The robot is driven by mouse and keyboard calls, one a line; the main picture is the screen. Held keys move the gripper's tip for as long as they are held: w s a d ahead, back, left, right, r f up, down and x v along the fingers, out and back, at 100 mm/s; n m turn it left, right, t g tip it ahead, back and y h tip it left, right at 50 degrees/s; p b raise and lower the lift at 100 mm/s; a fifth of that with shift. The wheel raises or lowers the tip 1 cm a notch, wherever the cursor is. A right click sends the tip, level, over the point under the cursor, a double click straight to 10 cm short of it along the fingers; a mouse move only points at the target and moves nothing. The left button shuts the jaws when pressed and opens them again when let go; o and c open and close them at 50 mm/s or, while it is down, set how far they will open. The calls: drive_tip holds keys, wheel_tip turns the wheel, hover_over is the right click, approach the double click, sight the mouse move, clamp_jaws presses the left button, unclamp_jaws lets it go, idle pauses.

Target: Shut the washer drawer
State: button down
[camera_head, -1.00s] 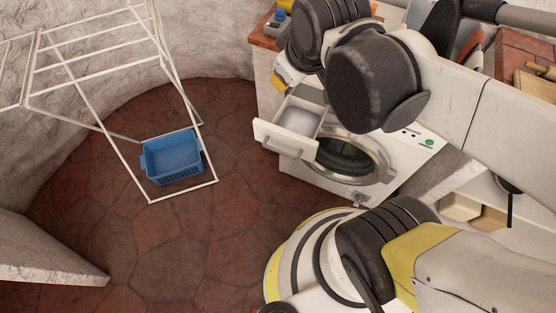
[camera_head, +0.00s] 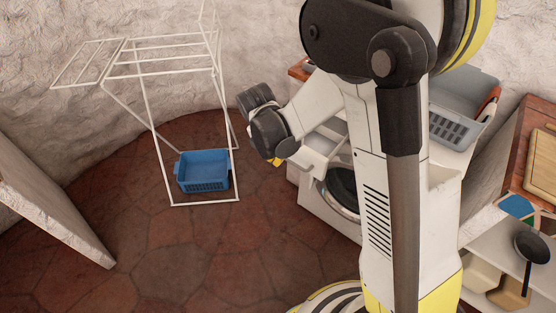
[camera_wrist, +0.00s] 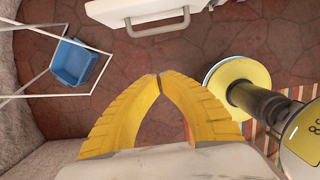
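The white washer (camera_head: 317,200) stands against the wall, partly hidden behind my arm. Its drawer (camera_head: 314,161) is pulled out at the upper left of the washer's front. In the wrist view the white drawer front (camera_wrist: 112,9) with its bar handle (camera_wrist: 158,24) is at the top edge. My gripper (camera_wrist: 158,76) has its yellow fingers together at the tips with nothing between them. The tips lie below the handle in that picture, apart from it. In the head view, my gripper (camera_head: 276,162) is small and mostly hidden by the wrist, left of the drawer.
A white drying rack (camera_head: 172,128) stands left with a blue basket (camera_head: 204,171) at its foot. A grey laundry basket (camera_head: 452,128) is on the counter. A pan (camera_head: 531,247) and a wooden board (camera_head: 541,165) are at the right. The tiled floor before the washer is clear.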

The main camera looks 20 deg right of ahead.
drive_tip(key=w+d+f+b, duration=0.3)
drive_tip(key=d+f+b, duration=0.1)
drive_tip(key=f, duration=0.5)
drive_tip(key=shift+w+d+b, duration=0.3)
drive_tip(key=shift+d+b, duration=0.05)
drive_tip(key=shift+b, duration=0.05)
